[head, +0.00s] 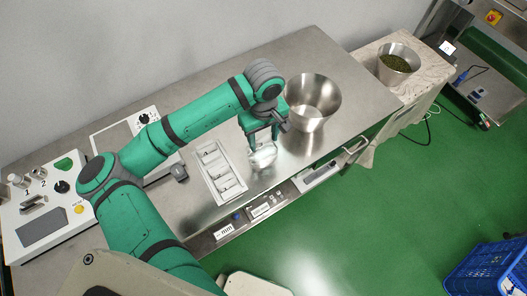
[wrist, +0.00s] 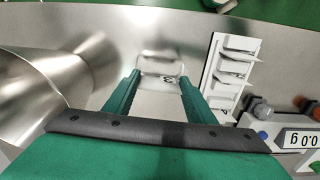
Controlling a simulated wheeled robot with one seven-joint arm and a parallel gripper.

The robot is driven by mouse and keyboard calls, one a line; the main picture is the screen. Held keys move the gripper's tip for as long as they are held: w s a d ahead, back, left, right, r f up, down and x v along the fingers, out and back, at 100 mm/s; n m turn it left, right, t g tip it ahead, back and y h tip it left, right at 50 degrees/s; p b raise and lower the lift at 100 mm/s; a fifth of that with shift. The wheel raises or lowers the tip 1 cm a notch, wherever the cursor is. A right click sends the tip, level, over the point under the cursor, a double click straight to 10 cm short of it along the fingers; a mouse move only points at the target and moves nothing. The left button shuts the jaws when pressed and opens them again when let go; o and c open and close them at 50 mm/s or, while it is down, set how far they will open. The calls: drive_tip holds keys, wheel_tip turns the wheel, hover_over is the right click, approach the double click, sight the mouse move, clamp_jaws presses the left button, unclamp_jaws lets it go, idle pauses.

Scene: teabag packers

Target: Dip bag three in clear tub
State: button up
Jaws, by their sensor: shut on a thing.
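My gripper (head: 263,146) points down at the clear tub (head: 263,158) on the steel table. In the wrist view, my gripper's two green fingers (wrist: 157,92) are shut on bag three (wrist: 168,79), a small pale piece marked "3" between the fingertips. The clear tub (wrist: 158,56) shows there just beyond the fingertips, around or behind the bag. I cannot tell how deep the bag is in the tub. In the head view the bag is too small to make out.
A white slotted rack (head: 218,171) with several compartments stands left of the tub, close by. A large steel bucket (head: 313,101) stands behind right. A white panel with knobs (head: 45,205) lies far left.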

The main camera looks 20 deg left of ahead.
drive_tip(key=shift+r, duration=0.1)
idle(0.3)
drive_tip(key=shift+r, duration=2.45)
